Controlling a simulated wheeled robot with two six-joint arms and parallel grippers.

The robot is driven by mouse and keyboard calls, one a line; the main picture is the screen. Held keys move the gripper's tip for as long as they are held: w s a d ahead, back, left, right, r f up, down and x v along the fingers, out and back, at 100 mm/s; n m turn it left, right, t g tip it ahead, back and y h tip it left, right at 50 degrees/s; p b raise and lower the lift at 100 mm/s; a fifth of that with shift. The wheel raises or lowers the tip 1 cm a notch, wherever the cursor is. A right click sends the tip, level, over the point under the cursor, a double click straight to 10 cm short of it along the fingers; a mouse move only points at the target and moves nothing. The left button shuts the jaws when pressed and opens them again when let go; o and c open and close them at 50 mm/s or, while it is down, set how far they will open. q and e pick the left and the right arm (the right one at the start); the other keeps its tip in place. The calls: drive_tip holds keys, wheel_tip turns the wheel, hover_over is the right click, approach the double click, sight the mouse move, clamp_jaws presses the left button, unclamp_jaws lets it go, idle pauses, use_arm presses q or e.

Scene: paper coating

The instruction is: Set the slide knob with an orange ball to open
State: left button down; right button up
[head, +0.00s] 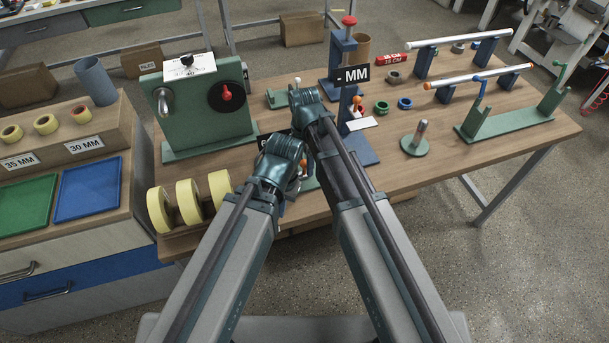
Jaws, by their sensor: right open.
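A small orange ball (303,162) shows just right of my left wrist, largely covered by it. Another orange-red ball (357,100) stands on the blue stand in the table's middle, above a white plate. I cannot tell for sure which is the slide knob or what position it is in. My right gripper (306,103) is open at the table's middle, left of the blue stand; its fingertips are mostly hidden by its own wrist. My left gripper (283,170) is lower and to the left, near the front of the table; its jaws are hidden behind its wrist.
A green panel (205,105) with a red knob stands at the left. Yellow tape rolls (188,200) are at the front left. A post (421,132) on a green disc and a green stand (505,115) are at the right. The front right of the wooden table (450,165) is clear.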

use_arm(q)
drive_tip(key=shift+f+b, duration=0.85)
drive_tip(key=shift+f, duration=0.55)
use_arm(e)
drive_tip(key=shift+f, duration=1.4)
clamp_jaws()
